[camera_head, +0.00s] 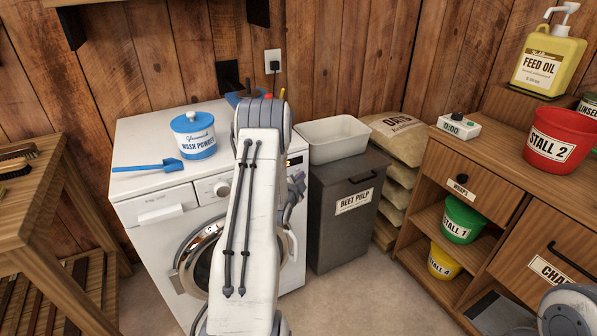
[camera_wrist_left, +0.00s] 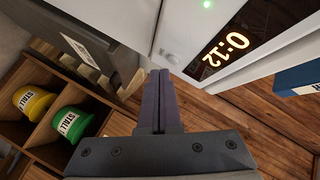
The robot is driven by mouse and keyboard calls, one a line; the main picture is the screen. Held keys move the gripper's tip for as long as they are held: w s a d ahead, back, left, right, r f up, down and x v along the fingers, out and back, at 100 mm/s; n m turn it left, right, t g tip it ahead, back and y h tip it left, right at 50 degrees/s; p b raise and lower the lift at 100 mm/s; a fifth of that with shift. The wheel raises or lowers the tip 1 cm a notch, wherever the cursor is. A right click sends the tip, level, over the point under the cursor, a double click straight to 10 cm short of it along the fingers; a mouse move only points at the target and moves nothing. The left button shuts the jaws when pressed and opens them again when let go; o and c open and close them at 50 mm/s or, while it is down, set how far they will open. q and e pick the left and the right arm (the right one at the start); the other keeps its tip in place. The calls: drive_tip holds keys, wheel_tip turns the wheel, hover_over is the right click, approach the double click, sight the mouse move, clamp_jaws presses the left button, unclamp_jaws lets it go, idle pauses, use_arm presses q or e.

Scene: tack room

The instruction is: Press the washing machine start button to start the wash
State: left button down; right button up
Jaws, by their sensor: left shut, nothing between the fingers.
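The white washing machine (camera_head: 136,130) stands against the wooden wall, with its drawer, dial (camera_head: 221,188) and round door facing me. My left arm hides part of its front. The left wrist view shows its white panel, a lit display (camera_wrist_left: 222,46) reading 0:12 and a green light (camera_wrist_left: 207,4). A small round button-like spot (camera_wrist_left: 171,58) lies just beyond my left gripper (camera_wrist_left: 160,74), whose fingers are shut and empty. I cannot tell whether the fingertips touch the panel. My right gripper is out of view.
A wooden cabinet (camera_head: 470,180) is at right, a wooden table (camera_head: 40,195) at left.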

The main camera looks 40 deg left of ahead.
use_arm(q)
drive_tip(key=shift+w+a, duration=0.2)
drive_tip(key=shift+a, duration=0.25)
